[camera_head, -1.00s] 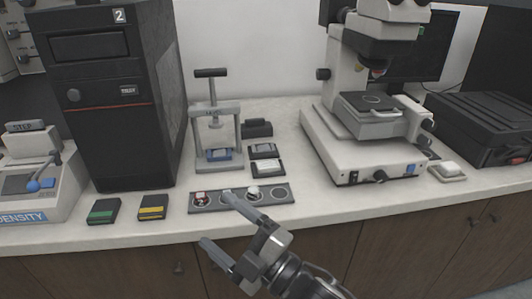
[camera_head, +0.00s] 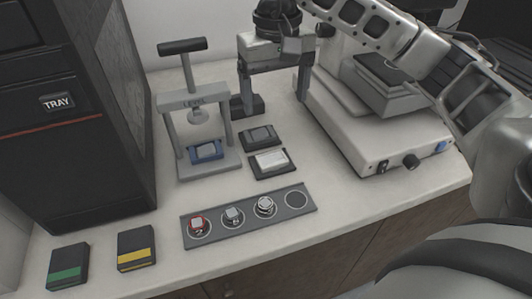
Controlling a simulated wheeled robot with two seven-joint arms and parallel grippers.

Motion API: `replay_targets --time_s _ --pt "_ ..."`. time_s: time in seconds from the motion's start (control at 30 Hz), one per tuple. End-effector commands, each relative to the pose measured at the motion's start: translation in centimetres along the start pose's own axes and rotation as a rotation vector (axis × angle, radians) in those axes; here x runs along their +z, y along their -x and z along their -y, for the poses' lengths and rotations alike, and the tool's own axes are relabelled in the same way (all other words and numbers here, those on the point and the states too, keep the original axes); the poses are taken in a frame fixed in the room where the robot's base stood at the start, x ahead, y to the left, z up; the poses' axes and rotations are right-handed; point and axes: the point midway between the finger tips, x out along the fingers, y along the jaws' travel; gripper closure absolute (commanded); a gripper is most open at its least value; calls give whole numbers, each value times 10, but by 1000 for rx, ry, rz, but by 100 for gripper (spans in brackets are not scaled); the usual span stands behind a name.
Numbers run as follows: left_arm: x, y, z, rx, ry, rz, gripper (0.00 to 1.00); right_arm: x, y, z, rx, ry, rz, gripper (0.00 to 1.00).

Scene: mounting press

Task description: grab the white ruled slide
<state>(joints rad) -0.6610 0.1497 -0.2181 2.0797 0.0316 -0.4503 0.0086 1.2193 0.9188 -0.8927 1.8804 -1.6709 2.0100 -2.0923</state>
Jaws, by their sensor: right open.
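A white slide-like block (camera_head: 270,161) sits in a dark holder (camera_head: 284,170) on the counter, to the right of the small press; ruled lines on it are too small to make out. My right gripper (camera_head: 272,98) is open and empty, its fingers pointing down above and behind the white block, apart from it. A dark holder with a grey top (camera_head: 258,135) lies just behind the white block. My left gripper is not in view.
The lever press (camera_head: 166,108) holds a blue block (camera_head: 206,151). A grey strip (camera_head: 292,209) with several round spots lies in front. Green (camera_head: 67,272) and yellow (camera_head: 136,257) marked boxes lie front left. A microscope (camera_head: 350,135) stands right, a dark tower (camera_head: 60,130) left.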

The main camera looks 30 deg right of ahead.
Motion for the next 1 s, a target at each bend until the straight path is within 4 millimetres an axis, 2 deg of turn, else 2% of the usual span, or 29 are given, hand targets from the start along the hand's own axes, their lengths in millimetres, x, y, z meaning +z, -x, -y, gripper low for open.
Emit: replay_targets --time_s 0.03,0.3,0.43,0.67,0.9,1.0 --pt "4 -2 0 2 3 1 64 2 -15 1 -1 2 8 18" --pt "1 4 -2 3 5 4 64 2 -69 1 -2 0 8 18" --pt "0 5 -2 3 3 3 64 1 -86 2 -5 0 5 18" --pt "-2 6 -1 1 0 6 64 1 -102 3 -5 0 8 18" --pt "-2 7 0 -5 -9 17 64 -1 -137 5 -6 0 6 18" --pt "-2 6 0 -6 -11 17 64 -1 -144 5 -6 0 5 18"
